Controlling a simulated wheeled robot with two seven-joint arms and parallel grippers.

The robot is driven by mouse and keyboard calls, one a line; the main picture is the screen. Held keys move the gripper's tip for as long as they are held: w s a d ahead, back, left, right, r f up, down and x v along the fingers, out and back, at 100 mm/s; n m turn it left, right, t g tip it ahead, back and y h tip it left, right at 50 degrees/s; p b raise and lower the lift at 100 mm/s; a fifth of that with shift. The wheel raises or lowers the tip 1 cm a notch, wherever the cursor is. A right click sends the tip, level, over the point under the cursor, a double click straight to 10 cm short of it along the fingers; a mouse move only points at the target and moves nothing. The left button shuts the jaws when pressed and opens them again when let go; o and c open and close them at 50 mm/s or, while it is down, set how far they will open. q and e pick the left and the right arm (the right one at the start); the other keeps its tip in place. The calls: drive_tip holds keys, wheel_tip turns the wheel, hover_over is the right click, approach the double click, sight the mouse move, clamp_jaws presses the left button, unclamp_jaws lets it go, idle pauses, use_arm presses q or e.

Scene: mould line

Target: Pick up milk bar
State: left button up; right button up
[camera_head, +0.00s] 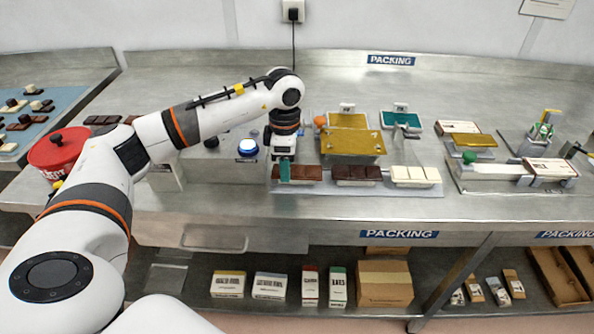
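Three chocolate bars lie in a row on a grey tray (390,189) near the front of the steel bench. The left one is a medium reddish brown and looks like the milk bar (308,174). The middle one is a darker bar (357,174), and the right one is a cream-white bar (415,175). My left gripper (285,172) points down at the left end of the milk bar, and its teal fingertip overlaps that end. I cannot tell whether it touches or grips the bar. My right gripper is not in view.
A gold mould (352,142) and a teal mould (407,122) stand behind the tray. A wrapping fixture (495,170) stands at right.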

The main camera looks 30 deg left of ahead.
use_arm(q)
drive_tip(key=shift+c, duration=1.4)
drive_tip(key=shift+r, duration=0.1)
